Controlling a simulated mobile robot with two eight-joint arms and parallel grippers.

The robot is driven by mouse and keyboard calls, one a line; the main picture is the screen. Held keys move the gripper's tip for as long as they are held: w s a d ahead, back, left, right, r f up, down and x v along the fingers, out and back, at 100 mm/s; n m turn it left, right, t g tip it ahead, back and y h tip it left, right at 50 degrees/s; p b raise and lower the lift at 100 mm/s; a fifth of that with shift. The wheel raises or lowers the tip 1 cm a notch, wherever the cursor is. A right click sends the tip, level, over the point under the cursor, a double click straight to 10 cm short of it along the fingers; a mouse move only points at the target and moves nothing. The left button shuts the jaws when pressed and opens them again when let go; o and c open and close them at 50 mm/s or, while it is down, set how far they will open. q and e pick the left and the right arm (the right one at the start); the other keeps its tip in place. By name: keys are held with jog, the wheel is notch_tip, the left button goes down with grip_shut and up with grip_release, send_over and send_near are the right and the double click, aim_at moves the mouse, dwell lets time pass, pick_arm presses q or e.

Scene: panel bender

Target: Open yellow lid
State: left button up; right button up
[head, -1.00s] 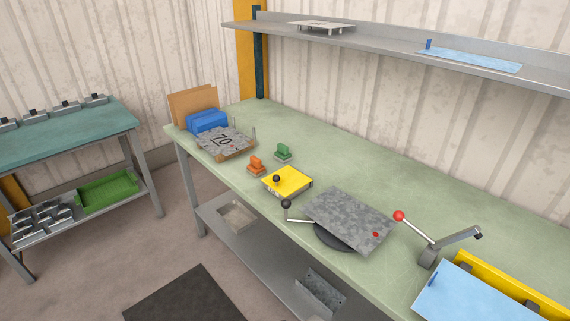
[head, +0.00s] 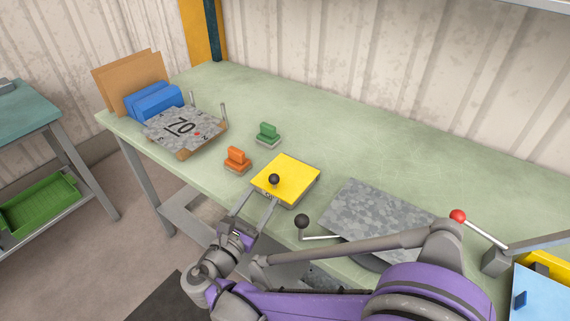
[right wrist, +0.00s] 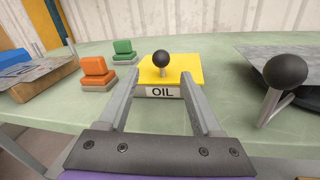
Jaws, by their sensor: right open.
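The yellow lid (head: 290,174) lies flat and closed on a low box on the green workbench. It has a black ball knob (head: 274,179) near its front edge. In the right wrist view the yellow lid (right wrist: 182,72) tops a box front labelled OIL (right wrist: 160,92), and the knob (right wrist: 161,59) stands up on a short stem. My right gripper (head: 256,197) is open and empty, just in front of the box. Its fingers (right wrist: 164,100) point at the box with the knob between their lines, beyond the tips. My left gripper is not in view.
Orange (head: 236,160) and green (head: 267,134) stamps stand left of the box. A grey plate (head: 375,212) and a black-knobbed lever (head: 302,221) are to the right. A red-knobbed lever (head: 458,216) is further right. The bench behind the box is clear.

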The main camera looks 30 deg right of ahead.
aim_at(279, 171)
jog(key=shift+d+r, duration=0.15)
jog(key=shift+d, duration=0.25)
jog(key=x, duration=1)
jog(key=shift+w, duration=0.15)
jog(key=shift+c, duration=0.2)
grip_shut()
dwell(0.7)
